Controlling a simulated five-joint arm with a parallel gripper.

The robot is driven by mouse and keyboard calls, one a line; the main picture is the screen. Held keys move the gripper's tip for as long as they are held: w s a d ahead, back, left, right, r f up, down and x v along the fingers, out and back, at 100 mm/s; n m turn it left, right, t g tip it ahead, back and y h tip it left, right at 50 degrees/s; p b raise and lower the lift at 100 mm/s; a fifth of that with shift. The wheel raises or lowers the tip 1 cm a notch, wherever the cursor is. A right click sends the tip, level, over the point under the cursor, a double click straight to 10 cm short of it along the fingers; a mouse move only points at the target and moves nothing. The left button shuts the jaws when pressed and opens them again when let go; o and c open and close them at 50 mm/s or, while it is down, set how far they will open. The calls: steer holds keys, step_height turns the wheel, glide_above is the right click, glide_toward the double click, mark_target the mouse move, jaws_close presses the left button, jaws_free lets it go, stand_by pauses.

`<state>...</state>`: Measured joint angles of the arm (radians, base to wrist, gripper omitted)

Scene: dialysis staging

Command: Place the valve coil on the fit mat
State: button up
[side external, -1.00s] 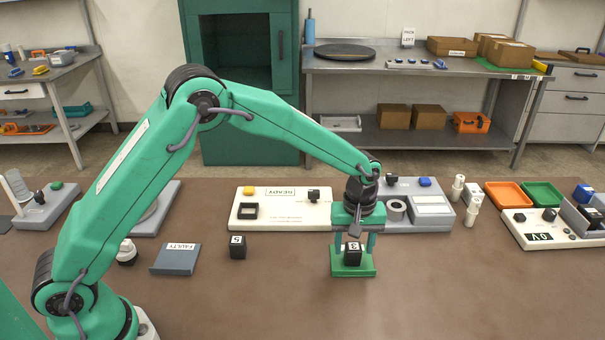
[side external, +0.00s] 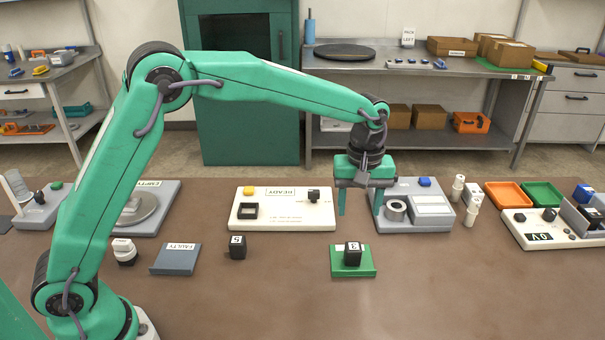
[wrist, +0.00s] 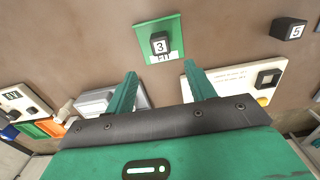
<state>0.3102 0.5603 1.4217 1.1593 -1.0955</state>
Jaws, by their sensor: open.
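A black valve coil (side external: 352,255) with a white "3" label stands upright on the green fit mat (side external: 367,268). In the wrist view the coil (wrist: 159,43) rests within the edges of the mat (wrist: 147,26) and covers part of its white lettering. My gripper (side external: 359,211) is open and empty, above and apart from the coil. In the wrist view the gripper's two fingers (wrist: 160,70) are spread wide with nothing between them. A second black coil (side external: 237,247), labelled "5", stands on the bench left of the mat.
A grey mat marked "FAULTY" (side external: 176,260) lies further left. A cream panel marked "READY" (side external: 283,222) and a grey fixture (side external: 434,222) stand behind the fit mat. White cylinders (side external: 472,210) stand right of the fixture. The bench front is clear.

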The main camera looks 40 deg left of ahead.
steer(key=shift+r, duration=0.1)
stand_by(0.5)
steer(key=s+a+r+m+t, duration=0.3)
steer(key=s+a+r+m, duration=0.1)
steer(key=s+a+r, duration=0.7)
steer(key=s+a+m+t, duration=0.1)
steer(key=s+a+m, duration=0.1)
steer(key=s, duration=0.6)
steer(key=s+a+f+m+t, duration=0.1)
steer(key=s+a+m, duration=0.2)
steer(key=s, duration=0.6)
steer(key=shift+f+t, duration=0.25)
steer(key=shift+t, duration=0.05)
